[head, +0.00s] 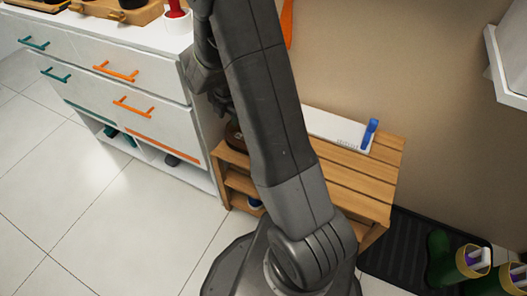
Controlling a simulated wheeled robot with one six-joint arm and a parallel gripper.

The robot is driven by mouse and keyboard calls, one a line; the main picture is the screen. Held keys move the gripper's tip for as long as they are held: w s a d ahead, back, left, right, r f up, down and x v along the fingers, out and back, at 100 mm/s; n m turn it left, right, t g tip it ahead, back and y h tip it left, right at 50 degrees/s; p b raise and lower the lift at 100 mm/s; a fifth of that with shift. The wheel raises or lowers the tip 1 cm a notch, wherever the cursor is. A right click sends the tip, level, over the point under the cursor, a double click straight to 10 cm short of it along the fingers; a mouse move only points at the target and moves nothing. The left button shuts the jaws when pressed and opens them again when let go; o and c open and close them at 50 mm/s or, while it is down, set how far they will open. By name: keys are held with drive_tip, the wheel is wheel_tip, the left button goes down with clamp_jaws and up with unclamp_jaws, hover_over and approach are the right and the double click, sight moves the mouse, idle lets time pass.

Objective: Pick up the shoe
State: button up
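A wooden slatted bench rack (362,185) stands against the wall, partly hidden behind my arm. A dark brown item (233,134), perhaps a shoe, shows at its left end; my arm covers much of it. A small blue and white item (255,203), possibly a shoe, sits low inside the rack. A dark item (172,160), perhaps a shoe, lies in the cabinet's bottom compartment. My gripper (221,104) seems to be just above the brown item, mostly hidden behind my arm. Its fingers are too dark and covered to tell open from shut.
A white drawer cabinet (75,85) stands left, with green items (110,132) in its bottom. A white board (330,128) and a blue object (370,133) are on the bench. The tiled floor at left is clear.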

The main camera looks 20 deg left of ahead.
sight(230, 123)
drive_tip(key=f, duration=0.1)
drive_tip(key=f+b, duration=0.1)
drive_tip(key=f, duration=0.2)
drive_tip(key=shift+w, duration=0.35)
drive_tip(key=shift+w+a+f, duration=0.1)
drive_tip(key=shift+a+f, duration=0.05)
drive_tip(key=shift+f, duration=0.2)
clamp_jaws()
drive_tip(key=shift+r, duration=0.1)
